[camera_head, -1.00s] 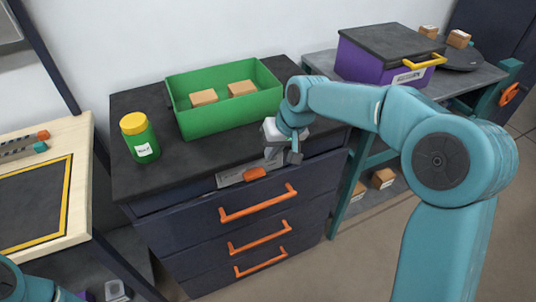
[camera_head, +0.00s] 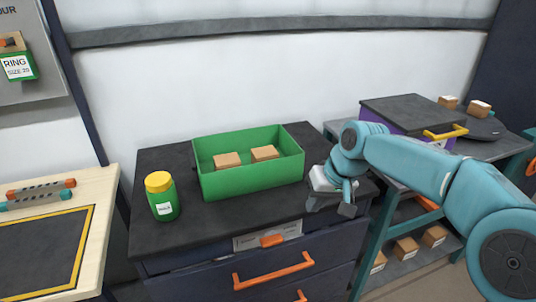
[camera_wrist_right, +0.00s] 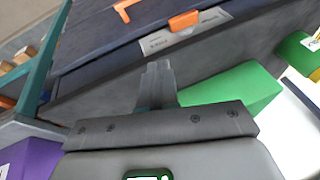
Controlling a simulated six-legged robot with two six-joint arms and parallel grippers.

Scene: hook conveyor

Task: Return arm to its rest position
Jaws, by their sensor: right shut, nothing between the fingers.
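My right arm (camera_head: 405,165) comes in from the right in the head view. Its gripper (camera_head: 345,203) is over the right front corner of the dark cabinet top (camera_head: 225,220), to the right of the green bin. In the right wrist view its fingers (camera_wrist_right: 157,72) are together with nothing between them. The cabinet's top drawer, with an orange handle (camera_head: 271,240), is below and left of the gripper. My left gripper is not in view.
A green bin (camera_head: 252,178) with two cardboard boxes and a green jar with a yellow lid (camera_head: 161,197) stand on the cabinet. A purple box with a dark lid (camera_head: 408,113) stands on the right table. A wooden board (camera_head: 100,190) is at left.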

